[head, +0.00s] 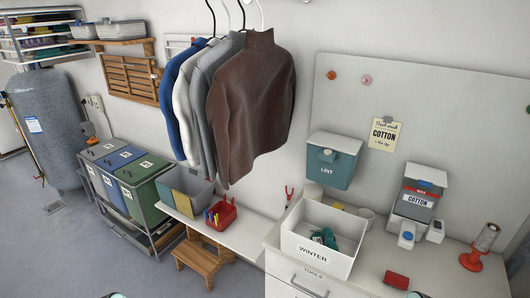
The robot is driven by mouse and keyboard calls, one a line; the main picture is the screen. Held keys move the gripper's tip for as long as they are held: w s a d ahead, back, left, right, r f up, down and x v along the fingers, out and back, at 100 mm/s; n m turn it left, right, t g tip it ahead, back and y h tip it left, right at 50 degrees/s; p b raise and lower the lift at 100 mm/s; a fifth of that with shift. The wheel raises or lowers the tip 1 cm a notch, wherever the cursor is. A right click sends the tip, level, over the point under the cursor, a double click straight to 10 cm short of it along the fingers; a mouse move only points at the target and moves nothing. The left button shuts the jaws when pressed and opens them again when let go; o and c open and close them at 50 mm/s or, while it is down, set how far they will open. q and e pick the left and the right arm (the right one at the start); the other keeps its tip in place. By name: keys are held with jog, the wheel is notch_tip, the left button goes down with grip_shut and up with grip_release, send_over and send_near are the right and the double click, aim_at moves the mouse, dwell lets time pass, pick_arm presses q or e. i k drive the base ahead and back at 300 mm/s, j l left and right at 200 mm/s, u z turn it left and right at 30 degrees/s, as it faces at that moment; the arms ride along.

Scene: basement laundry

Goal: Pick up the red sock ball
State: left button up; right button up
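A small red bundle (397,280), which looks like the red sock ball, lies on the white counter (372,272) at the lower right of the head view. It is right of the white bin labelled WINTER and apart from it. Its top and front show, with nothing covering it. No gripper fingers are visible, and nothing is seen touching the bundle.
The WINTER bin (316,252) holds a teal item. Sweaters (250,105) hang above. Bare counter surrounds the bundle.

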aim_at(400, 282)
jog(key=z, duration=1.35)
